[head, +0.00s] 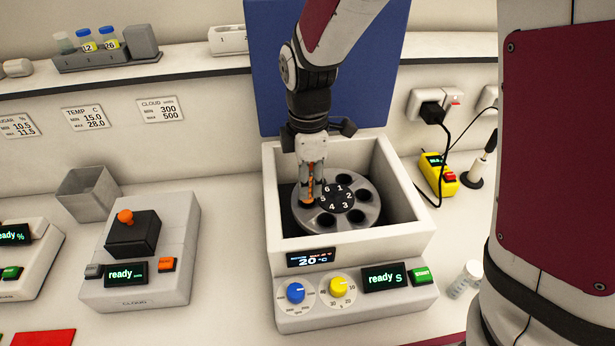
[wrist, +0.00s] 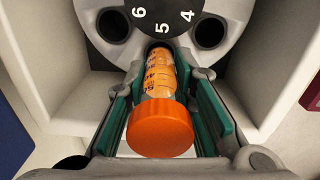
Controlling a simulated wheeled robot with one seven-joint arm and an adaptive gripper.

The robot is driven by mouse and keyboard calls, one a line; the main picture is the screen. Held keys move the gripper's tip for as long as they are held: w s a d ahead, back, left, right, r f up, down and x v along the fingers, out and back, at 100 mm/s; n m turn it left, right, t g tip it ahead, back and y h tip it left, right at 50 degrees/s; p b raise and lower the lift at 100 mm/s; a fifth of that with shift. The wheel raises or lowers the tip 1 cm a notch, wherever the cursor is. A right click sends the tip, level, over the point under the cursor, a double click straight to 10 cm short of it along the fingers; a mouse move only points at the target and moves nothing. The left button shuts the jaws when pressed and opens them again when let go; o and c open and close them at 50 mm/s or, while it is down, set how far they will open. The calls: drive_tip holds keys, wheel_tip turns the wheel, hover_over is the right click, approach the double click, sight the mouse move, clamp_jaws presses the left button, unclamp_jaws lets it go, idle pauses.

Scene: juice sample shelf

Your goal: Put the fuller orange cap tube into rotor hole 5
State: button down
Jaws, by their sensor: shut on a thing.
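My gripper (wrist: 160,115) is shut on the orange cap tube (wrist: 160,130), seen in the wrist view with its cap toward the camera and orange liquid in its clear body. The tube's lower end is at the rotor hole beside the number 5, and it appears to be at least partly in that hole; the depth is hidden. In the head view my gripper (head: 311,190) is over the left side of the grey rotor (head: 368,222), inside the white centrifuge (head: 418,240). The tube (head: 308,190) shows only in part between the fingers.
Other rotor holes, such as the one by 4 (wrist: 209,32), look dark and empty. The centrifuge walls stand close around my gripper. A rack (head: 110,58) with several tubes is on the back shelf. A capped container (head: 465,278) lies right of the centrifuge.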

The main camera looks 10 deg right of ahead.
drive_tip(key=shift+f+b, duration=0.85)
drive_tip(key=shift+f, duration=1.1)
idle(0.5)
drive_tip(key=shift+r, duration=0.1)
drive_tip(key=shift+r+p, duration=0.85)
drive_tip(key=shift+r, duration=0.95)
drive_tip(key=shift+f+b, duration=0.65)
drive_tip(key=shift+f, duration=1.25)
drive_tip(key=shift+r, duration=0.15)
drive_tip(key=shift+r+p, duration=0.9)
drive_tip(key=shift+r, duration=0.85)
